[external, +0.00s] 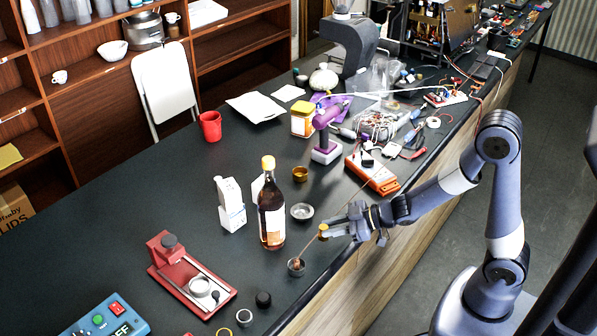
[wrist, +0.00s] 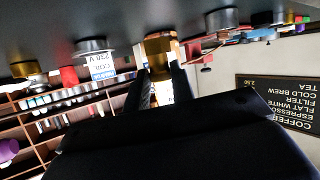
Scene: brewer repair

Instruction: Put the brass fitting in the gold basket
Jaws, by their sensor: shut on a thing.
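My gripper (external: 330,231) is shut on the brass fitting (external: 322,231), a small gold-coloured piece held at its fingertips above the front edge of the counter. In the wrist view, which looks upside down, the fitting (wrist: 160,44) sits between the two dark fingers (wrist: 161,72). The gold basket (external: 300,174) is a small round open cup standing on the counter behind and left of my gripper, right of the bottle. A gold shape at the left of the wrist view (wrist: 25,69) looks like this basket. Its inside is hard to make out.
A silver basket (external: 302,211) lies between my gripper and the gold basket. A tall brown bottle (external: 271,205) stands left of them. A small metal cup (external: 296,267) with a thin stick is close below my gripper. An orange device (external: 372,174) lies to the right.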

